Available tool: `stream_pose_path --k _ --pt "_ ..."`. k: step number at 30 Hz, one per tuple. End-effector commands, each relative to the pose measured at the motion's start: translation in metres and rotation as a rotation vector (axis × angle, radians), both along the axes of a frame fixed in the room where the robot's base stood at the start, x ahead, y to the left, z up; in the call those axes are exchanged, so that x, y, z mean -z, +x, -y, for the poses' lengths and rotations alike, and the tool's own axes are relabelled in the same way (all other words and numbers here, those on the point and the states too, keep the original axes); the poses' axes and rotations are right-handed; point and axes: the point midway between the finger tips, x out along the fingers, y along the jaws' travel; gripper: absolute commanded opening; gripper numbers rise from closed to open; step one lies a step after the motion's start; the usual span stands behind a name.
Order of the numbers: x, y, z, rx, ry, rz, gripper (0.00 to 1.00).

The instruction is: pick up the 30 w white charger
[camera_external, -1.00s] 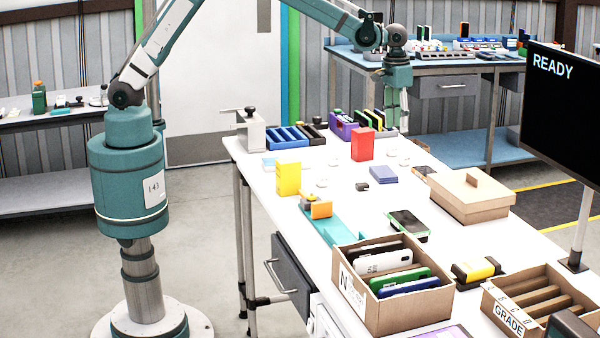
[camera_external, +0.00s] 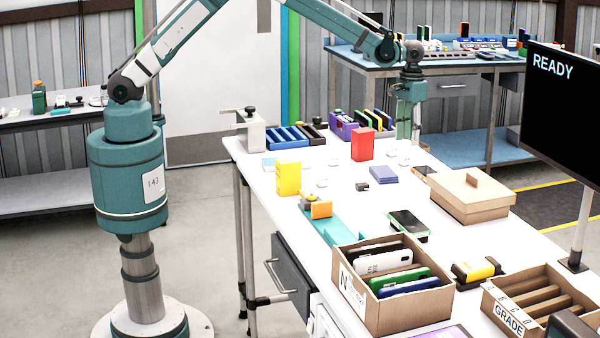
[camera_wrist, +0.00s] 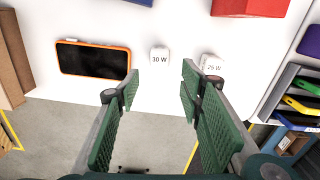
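The 30 W white charger (camera_wrist: 159,57) is a small white block standing on the white table, its label readable in the wrist view. A second white charger (camera_wrist: 212,64), marked 25 W, stands just right of it, partly behind my right finger. In the external view, the small white block nearer the orange-edged phone appears to be the 30 W charger (camera_external: 404,160). My gripper (camera_wrist: 157,86) is open and empty, its green-padded fingers apart. The charger lies beyond the fingertips, roughly in line with the gap. In the external view my gripper (camera_external: 407,133) hangs above the table's far edge.
An orange-edged phone (camera_wrist: 93,61) lies left of the charger. A red box (camera_wrist: 248,7) and a rack of coloured phones (camera_wrist: 299,98) are to the right. A cardboard carton (camera_external: 472,197) and an open box of phones (camera_external: 350,297) stand on the table.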

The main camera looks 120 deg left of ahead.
Motion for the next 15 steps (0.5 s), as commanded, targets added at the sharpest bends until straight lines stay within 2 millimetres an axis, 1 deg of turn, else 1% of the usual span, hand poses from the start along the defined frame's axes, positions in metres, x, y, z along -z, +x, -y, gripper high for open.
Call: stream_pose_path --k 9,15 --pt "0.022 0.000 0.000 0.000 0.000 0.000 0.38" --pt "0.025 0.000 0.000 0.000 0.000 0.000 0.38"
